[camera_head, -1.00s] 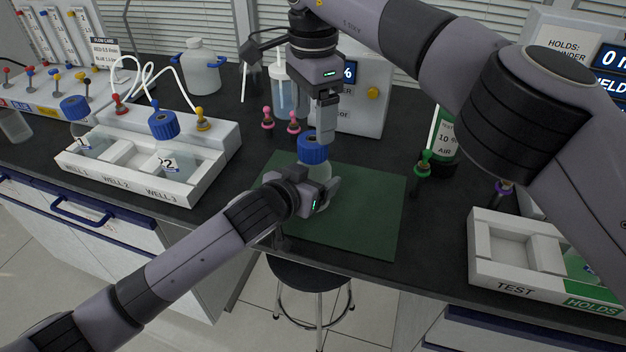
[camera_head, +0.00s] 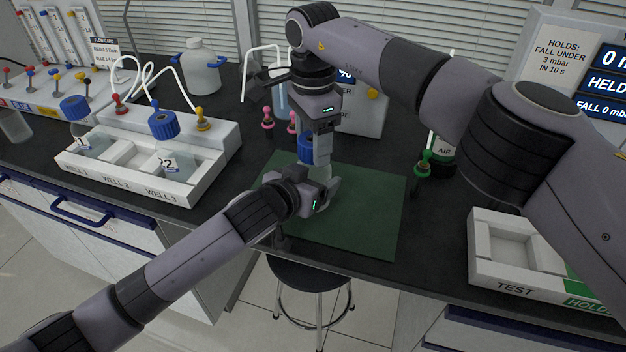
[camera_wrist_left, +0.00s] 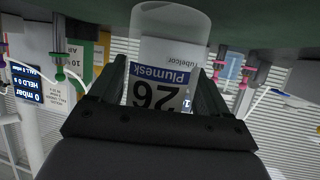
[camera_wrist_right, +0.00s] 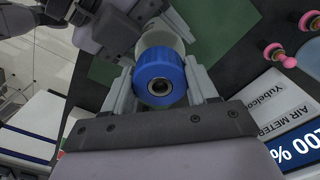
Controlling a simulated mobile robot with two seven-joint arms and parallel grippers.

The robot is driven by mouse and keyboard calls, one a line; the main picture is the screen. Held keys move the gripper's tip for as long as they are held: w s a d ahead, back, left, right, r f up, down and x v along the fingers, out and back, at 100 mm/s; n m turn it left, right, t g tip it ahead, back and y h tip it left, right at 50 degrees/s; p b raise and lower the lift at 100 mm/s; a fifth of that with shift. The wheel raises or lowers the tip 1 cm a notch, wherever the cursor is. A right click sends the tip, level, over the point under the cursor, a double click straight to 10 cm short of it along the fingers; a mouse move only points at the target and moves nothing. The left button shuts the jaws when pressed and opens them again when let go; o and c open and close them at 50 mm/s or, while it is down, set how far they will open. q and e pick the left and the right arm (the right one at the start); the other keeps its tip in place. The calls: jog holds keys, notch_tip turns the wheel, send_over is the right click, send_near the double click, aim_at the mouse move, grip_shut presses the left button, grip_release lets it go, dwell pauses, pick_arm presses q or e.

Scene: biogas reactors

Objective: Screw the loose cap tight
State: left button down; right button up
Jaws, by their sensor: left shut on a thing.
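The bottle (camera_head: 323,201) stands upright on the green mat (camera_head: 375,215). Its label (camera_wrist_left: 160,85) reads "Plumesk" and "26" upside down in the left wrist view. My left gripper (camera_head: 318,190) is shut on the bottle's body from the side. The blue cap (camera_head: 304,150) sits on top of the bottle and is partly hidden by my right gripper in the head view. My right gripper (camera_wrist_right: 162,85) points down with its open fingers on both sides of the blue cap, which also shows in the right wrist view (camera_wrist_right: 160,77). Whether the cap is seated fully cannot be told.
A white tray (camera_head: 125,185) with two blue-capped bottles stands at left. A white test tray (camera_head: 500,285) stands at right. Pink-topped fittings (camera_head: 268,118) and the meter box (camera_head: 365,110) are behind the mat. A green-topped fitting (camera_head: 424,160) stands right of it.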

jog(key=shift+m, duration=1.6)
jog(key=o, duration=1.2)
jog(key=shift+c, duration=0.2)
jog(key=shift+r, duration=2.25)
jog(key=shift+c, duration=0.5)
jog(key=shift+r, duration=0.1)
